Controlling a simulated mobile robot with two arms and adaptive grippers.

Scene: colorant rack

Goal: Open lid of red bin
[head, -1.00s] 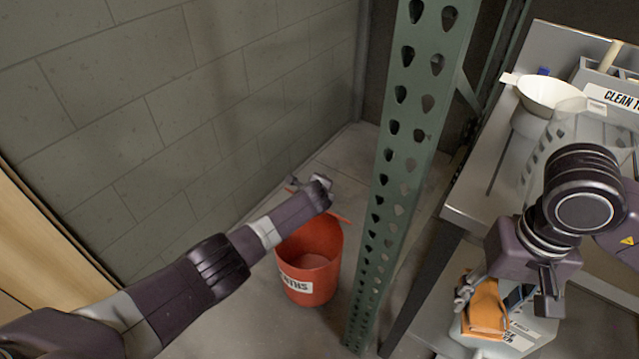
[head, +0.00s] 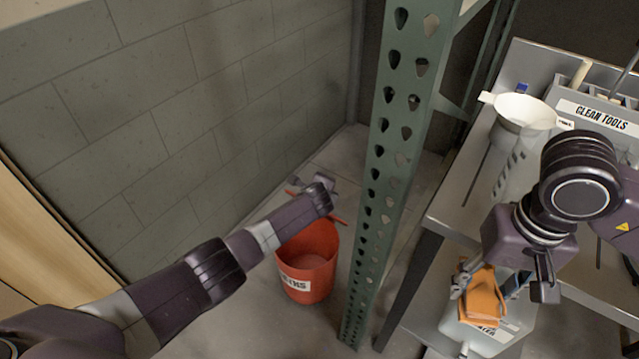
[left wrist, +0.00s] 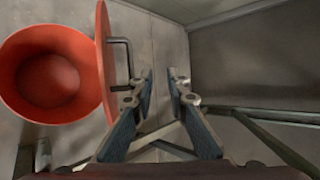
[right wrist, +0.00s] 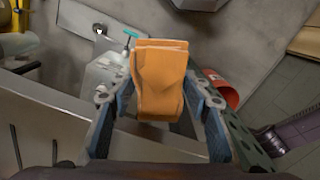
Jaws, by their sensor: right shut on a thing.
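The red bin (head: 309,252) stands on the floor between the block wall and the green rack post, with a partly hidden white label. Its mouth is uncovered. In the left wrist view the bin (left wrist: 45,75) shows its inside, and its lid (left wrist: 103,60) stands edge-on beside the mouth, with a dark handle (left wrist: 128,60) on its outer face. My left gripper (left wrist: 163,88) is open and empty, just right of the handle and apart from it. In the head view my forearm hides most of the lid. My right gripper (right wrist: 158,108) is shut on a folded orange cloth (right wrist: 158,75).
The green perforated post (head: 380,190) stands right of the bin. A metal shelf (head: 450,205) on the right holds a white funnel (head: 522,112) and a "CLEAN TOOLS" holder (head: 603,117). A pale jug (head: 465,335) is below the cloth. Bare floor lies behind the bin.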

